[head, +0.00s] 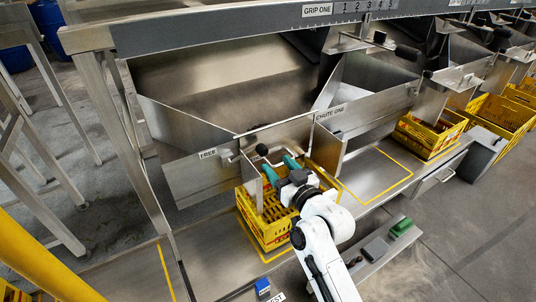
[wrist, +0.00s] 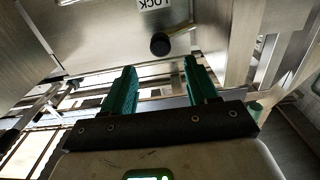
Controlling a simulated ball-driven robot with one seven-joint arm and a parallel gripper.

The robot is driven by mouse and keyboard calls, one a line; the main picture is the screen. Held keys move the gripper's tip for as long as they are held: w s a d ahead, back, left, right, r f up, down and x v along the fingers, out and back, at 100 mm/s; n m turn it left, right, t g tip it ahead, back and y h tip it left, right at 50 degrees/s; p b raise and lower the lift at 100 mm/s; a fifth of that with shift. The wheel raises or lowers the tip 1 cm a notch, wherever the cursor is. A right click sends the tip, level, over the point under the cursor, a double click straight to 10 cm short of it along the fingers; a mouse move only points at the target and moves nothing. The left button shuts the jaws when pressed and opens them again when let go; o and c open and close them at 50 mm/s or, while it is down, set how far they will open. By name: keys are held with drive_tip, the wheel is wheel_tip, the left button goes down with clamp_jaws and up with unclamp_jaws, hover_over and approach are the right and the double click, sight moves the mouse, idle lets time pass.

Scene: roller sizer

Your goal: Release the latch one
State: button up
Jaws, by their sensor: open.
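The latch one lever is a thin rod ending in a round black knob (head: 262,149) on the steel front of the chute marked CHUTE ONE. A FREE label (head: 208,154) is on the panel to its left. In the wrist view the knob (wrist: 160,45) appears just beyond the fingertips, between their lines, below an upside-down LOCK label (wrist: 155,3). My gripper (head: 279,166) has teal fingers and is open and empty, close to the knob at its lower right. In the wrist view the gripper (wrist: 158,72) shows a clear gap between its fingers.
A yellow crate (head: 262,232) stands below the chute, under my gripper. More yellow crates (head: 428,137) stand to the right beneath similar chutes. The steel bench (head: 372,178) has a clear patch with yellow lines. A steel beam (head: 230,28) runs above.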

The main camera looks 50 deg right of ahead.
sight(265, 152)
drive_tip(key=b+x, duration=0.1)
drive_tip(key=x, duration=0.6)
drive_tip(key=shift+w+f, duration=0.1)
drive_tip(key=shift+w, duration=0.2)
clamp_jaws()
idle(0.4)
